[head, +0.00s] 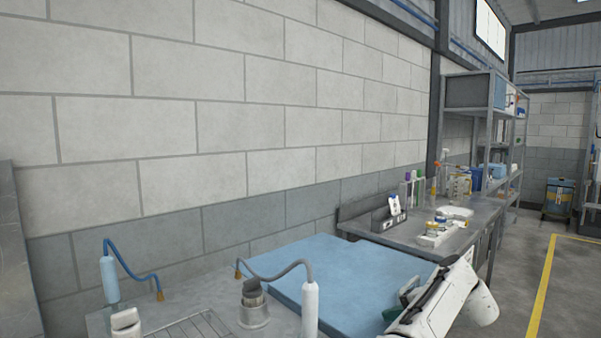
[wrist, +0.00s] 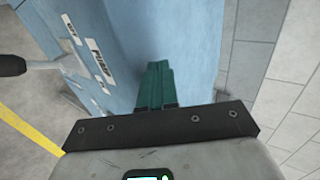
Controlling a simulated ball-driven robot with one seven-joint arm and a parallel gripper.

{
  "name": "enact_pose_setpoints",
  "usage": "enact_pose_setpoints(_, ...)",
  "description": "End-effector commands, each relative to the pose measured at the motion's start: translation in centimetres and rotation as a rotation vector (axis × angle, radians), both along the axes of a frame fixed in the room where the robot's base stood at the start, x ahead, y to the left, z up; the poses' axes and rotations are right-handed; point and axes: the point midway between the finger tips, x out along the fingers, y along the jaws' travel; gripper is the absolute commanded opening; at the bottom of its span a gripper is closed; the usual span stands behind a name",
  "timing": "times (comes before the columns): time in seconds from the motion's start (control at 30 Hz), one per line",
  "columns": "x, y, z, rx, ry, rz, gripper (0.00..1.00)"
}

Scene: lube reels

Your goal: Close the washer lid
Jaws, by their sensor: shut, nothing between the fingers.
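A broad flat blue panel (head: 340,275), which looks like the top or lid of the washer, lies about level between the grey sink unit and the bench. Whether it is fully down I cannot tell. In the wrist view a blue washer body (wrist: 120,30) shows a side with white labels, one reading PUMP. My gripper (head: 408,297) is at the panel's near right edge, partly hidden by my white arm. In the wrist view its green fingers (wrist: 158,72) are together and empty, pointing at the blue surface. Contact is unclear.
A grey sink unit (head: 170,325) with curved blue and grey spouts stands at the near left. A metal bench (head: 400,240) with tubes and small items is beyond the panel. A block wall runs behind. Floor beside the yellow line (head: 541,290) is clear.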

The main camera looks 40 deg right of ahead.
Motion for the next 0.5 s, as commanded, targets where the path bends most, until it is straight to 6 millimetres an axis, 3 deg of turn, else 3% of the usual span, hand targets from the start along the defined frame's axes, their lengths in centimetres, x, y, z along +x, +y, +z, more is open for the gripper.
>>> enact_pose_setpoints(0.1,-0.1,0.0,-1.3,0.000,0.003,-0.001,0.00)
enact_pose_setpoints(0.5,-0.1,0.1,-2.5,0.004,0.011,-0.001,0.00)
